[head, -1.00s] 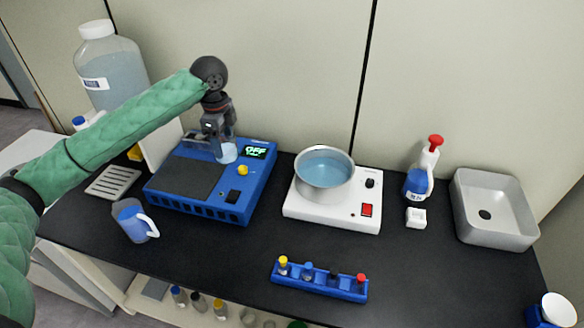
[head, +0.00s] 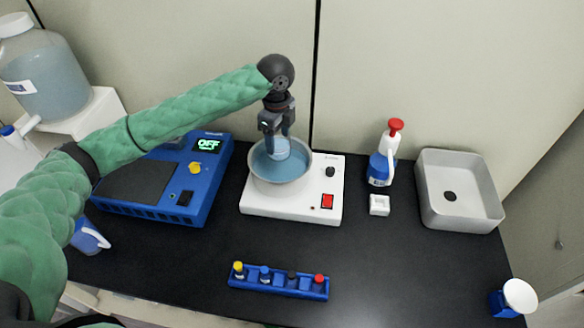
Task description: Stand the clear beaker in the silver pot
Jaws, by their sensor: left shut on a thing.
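The silver pot (head: 306,172) sits on a white hot plate (head: 322,190) and holds blue liquid. My left gripper (head: 277,138) points down over the pot and is shut on the clear beaker (head: 278,150). The beaker is upright, within the pot's rim as seen from above. I cannot tell whether its base touches the pot's bottom. The gripper fingers cover part of the beaker. My right gripper is not in view.
A blue device (head: 160,185) reading OFF stands left of the hot plate. A blue vial rack (head: 278,281) lies in front. The black bench between is clear.

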